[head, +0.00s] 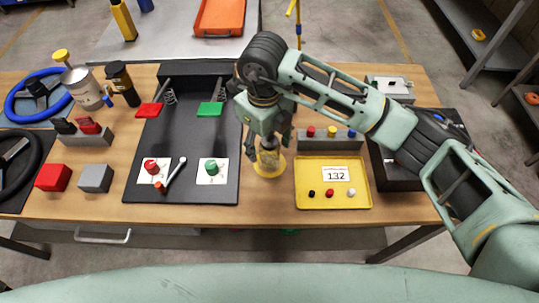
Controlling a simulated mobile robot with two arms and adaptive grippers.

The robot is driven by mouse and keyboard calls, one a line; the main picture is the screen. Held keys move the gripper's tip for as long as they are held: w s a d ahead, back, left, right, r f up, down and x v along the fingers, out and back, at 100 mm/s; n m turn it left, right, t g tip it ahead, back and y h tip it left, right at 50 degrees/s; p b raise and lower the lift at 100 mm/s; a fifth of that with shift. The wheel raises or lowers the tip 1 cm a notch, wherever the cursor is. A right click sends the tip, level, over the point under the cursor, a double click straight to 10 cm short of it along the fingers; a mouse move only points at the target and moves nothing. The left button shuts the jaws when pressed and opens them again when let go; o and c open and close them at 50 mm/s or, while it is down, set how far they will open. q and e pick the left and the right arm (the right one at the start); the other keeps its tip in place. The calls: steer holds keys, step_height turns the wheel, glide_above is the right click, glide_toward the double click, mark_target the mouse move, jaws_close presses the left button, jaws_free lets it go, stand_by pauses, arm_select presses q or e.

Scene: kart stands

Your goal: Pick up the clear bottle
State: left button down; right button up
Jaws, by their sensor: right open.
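The clear bottle (268,158) stands on a round yellow base (268,171) on the wooden table, just right of the black panel. Only its lower part shows; my right gripper covers the upper part. My right gripper (270,142) reaches down over the bottle from above. Its jaws are open, with its fingers close around the bottle's upper part; whether they touch it is hidden. My left gripper is not in view.
A yellow tray (333,199) marked 132 with small pegs lies to the right. Behind it is a grey block (345,144) with coloured knobs. The black panel (190,128) on the left carries red and green pedals and buttons. A wrench (173,173) lies on it.

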mark_target(268, 157)
steer(key=f+p, duration=0.1)
steer(key=f, duration=0.1)
steer(key=f+p, duration=0.1)
steer(key=f, duration=0.1)
steer(key=f+p, duration=0.1)
steer(key=f, duration=0.1)
steer(key=shift+w+d+f, duration=0.15)
steer(key=shift+d+f, duration=0.1)
steer(key=shift+d, duration=0.15)
steer(key=shift+w+f, duration=0.1)
steer(key=shift+f, duration=0.45)
steer(key=c, duration=1.2)
steer(key=shift+r, duration=0.15)
